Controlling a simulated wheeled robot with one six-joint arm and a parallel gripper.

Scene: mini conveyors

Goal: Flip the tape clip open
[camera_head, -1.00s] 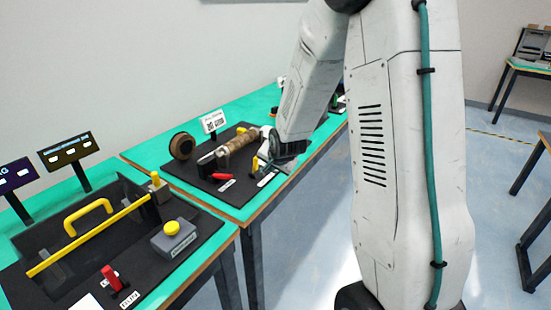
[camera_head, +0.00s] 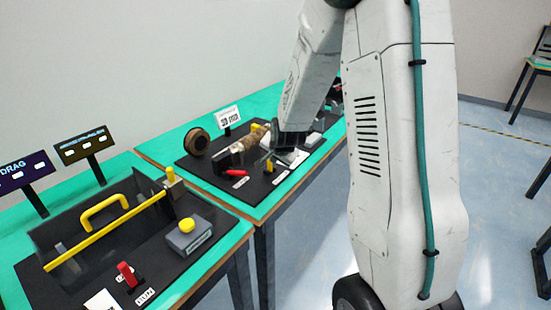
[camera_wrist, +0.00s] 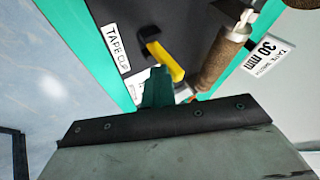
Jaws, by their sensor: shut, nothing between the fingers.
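The tape clip (camera_wrist: 165,62) is a yellow lever on a dark pivot, on the black board beside a white label reading "TAPE CLIP" (camera_wrist: 116,48). In the wrist view the lever slants, its lower right end close to the brown roller (camera_wrist: 216,66). My gripper (camera_wrist: 157,80) is shut and empty, its green fingertips just below the lever in the picture. Whether they touch it I cannot tell. In the head view my gripper (camera_head: 272,160) is low over the right part of the board, and my arm hides part of that area.
A brown tape roll (camera_head: 197,142) stands at the board's left, with a red lever (camera_head: 237,173) at its front. A sign reading "30 mm" (camera_wrist: 270,54) is beyond the roller. A nearer station has a yellow handle (camera_head: 104,209) and a grey button box (camera_head: 188,236).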

